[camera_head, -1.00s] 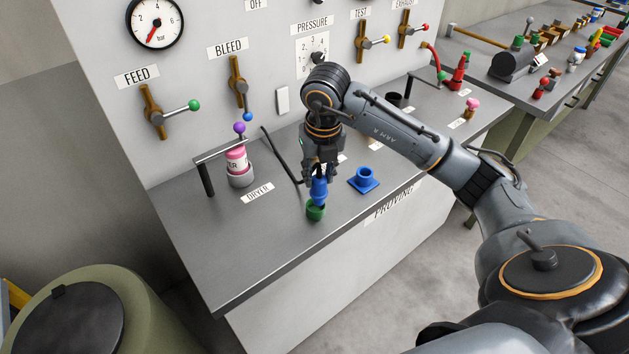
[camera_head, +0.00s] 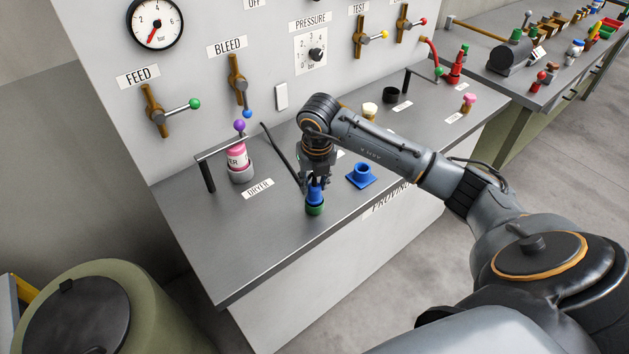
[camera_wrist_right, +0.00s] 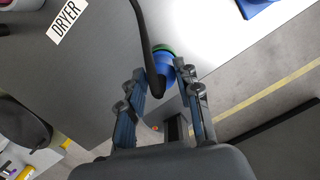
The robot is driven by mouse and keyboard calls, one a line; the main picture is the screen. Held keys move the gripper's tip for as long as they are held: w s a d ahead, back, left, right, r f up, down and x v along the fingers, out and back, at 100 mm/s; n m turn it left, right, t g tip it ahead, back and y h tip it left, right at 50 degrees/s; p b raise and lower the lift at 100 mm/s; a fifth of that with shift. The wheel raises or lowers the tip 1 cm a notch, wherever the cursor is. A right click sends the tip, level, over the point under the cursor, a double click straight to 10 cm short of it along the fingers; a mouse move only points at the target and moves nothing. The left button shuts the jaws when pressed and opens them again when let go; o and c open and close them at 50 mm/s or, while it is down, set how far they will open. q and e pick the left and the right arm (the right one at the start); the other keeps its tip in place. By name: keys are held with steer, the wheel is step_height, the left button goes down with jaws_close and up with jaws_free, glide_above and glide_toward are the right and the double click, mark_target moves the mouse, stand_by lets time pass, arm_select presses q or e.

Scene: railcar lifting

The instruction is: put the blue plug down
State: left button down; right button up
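The blue plug (camera_head: 316,193) stands upright at the front of the grey bench, with a green ring (camera_head: 315,209) at its lower end. My right gripper (camera_head: 315,184) points down over it, with its fingers on both sides of the plug's upper part, and looks shut on it. In the right wrist view the plug (camera_wrist_right: 167,71) and the green rim (camera_wrist_right: 163,48) show between the fingertips (camera_wrist_right: 162,74). A dark bent rod partly covers the plug there. Whether the plug's bottom is fully seated is hard to tell. My left gripper is out of view.
A blue flanged socket (camera_head: 361,174) stands just right of the plug. The dark bent rod (camera_head: 283,155) reaches close to my gripper from the left. A pink bottle (camera_head: 238,158) stands behind the DRYER label (camera_head: 257,189). The bench's front left is clear.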

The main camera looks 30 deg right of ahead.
mark_target(316, 196)
steer(key=o, duration=0.3)
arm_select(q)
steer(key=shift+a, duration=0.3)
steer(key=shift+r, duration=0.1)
arm_select(e)
steer(key=shift+r, duration=0.15)
arm_select(q)
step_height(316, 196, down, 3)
steer(key=b, duration=0.3)
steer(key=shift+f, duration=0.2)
arm_select(e)
step_height(316, 196, up, 12)
steer(key=s, duration=0.1)
steer(key=shift+s+a, duration=0.3)
steer(key=shift+s, duration=0.1)
